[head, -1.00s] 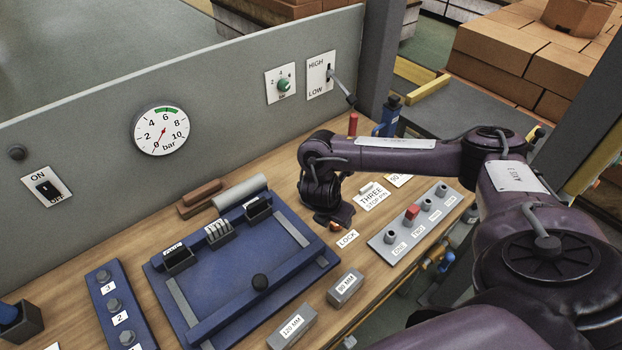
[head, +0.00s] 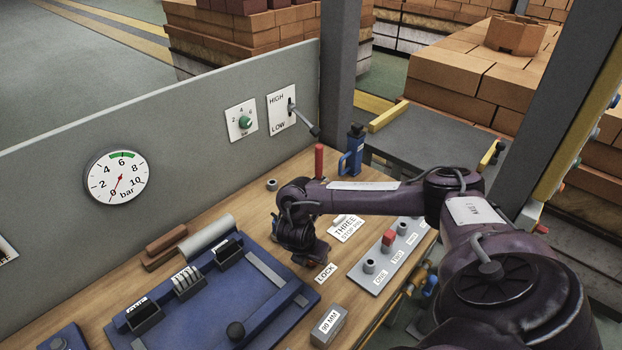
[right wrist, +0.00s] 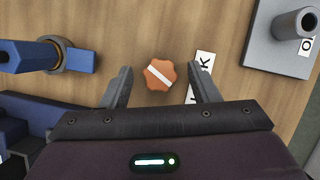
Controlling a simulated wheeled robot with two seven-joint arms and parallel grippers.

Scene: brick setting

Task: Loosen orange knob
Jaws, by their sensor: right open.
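The orange knob (right wrist: 160,75) has a white stripe across its top and sits on the wooden bench beside the LOCK label (right wrist: 201,78). In the right wrist view it lies between the spread fingers of my right gripper (right wrist: 161,76), with a gap on each side. In the head view my right gripper (head: 308,256) points down at the bench beside the LOCK label (head: 325,272) and hides the knob. The right gripper is open and empty. My left gripper is not in view.
A grey strip with posts and a red cap (head: 388,240) lies right of the gripper. A blue fixture (head: 225,304) lies to the left, and a 90 MM block (head: 328,326) in front. A grey panel (head: 190,130) with a pressure gauge (head: 117,177) stands behind.

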